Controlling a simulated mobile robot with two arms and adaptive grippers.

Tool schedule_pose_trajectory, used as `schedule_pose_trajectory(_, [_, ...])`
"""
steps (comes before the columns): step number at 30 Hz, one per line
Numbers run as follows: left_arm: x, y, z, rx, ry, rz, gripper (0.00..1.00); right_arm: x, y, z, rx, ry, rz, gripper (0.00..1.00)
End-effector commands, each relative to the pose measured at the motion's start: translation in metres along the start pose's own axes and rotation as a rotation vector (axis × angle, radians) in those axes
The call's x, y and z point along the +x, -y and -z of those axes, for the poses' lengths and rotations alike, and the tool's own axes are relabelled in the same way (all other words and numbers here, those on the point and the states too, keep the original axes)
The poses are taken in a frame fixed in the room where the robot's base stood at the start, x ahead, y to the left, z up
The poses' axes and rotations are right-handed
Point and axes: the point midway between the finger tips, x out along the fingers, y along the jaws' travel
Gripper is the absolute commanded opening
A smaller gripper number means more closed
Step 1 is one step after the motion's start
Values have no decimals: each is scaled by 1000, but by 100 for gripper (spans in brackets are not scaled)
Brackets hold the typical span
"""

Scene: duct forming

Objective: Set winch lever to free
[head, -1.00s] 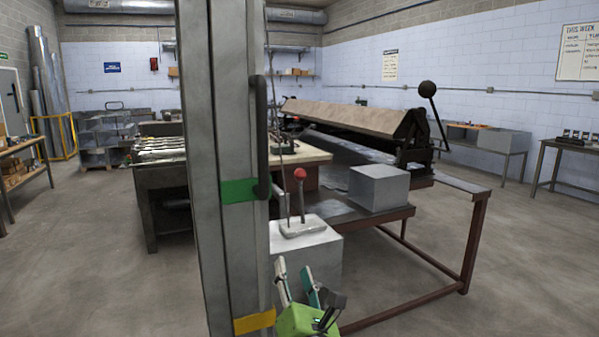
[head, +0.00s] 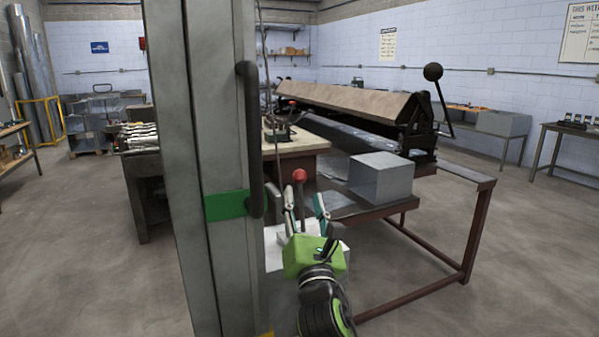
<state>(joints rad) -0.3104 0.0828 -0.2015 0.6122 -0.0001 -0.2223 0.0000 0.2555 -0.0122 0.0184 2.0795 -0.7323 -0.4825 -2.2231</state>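The lever (head: 300,205) with a red ball knob (head: 299,175) stands near upright on a pale grey box (head: 276,250) beside a tall grey post (head: 209,140). My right gripper (head: 305,204), green-bodied, is open with its two fingers apart. In the head view the lever's stem shows between the fingers, with the knob above the fingertips. Whether the fingers touch the stem, I cannot tell. The gripper hides the lever's base and much of the box top. My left gripper is not in view.
The post carries a green band (head: 226,206) and a dark vertical handle (head: 250,135). A bench with a grey metal box (head: 381,178) and a bending machine with a black ball lever (head: 433,72) stand behind to the right. The floor at far right is clear.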

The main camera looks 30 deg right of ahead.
Motion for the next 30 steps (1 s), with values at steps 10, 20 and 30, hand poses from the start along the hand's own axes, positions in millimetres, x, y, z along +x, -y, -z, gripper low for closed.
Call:
schedule_pose_trajectory(10, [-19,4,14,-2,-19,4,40,68,0,-2,1,0,1,39])
schedule_pose_trajectory(20, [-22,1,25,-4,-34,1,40,84,1,0,-1,-1,1,39])
schedule_pose_trajectory(30, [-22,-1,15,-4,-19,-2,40,83,0,0,0,-1,1,0])
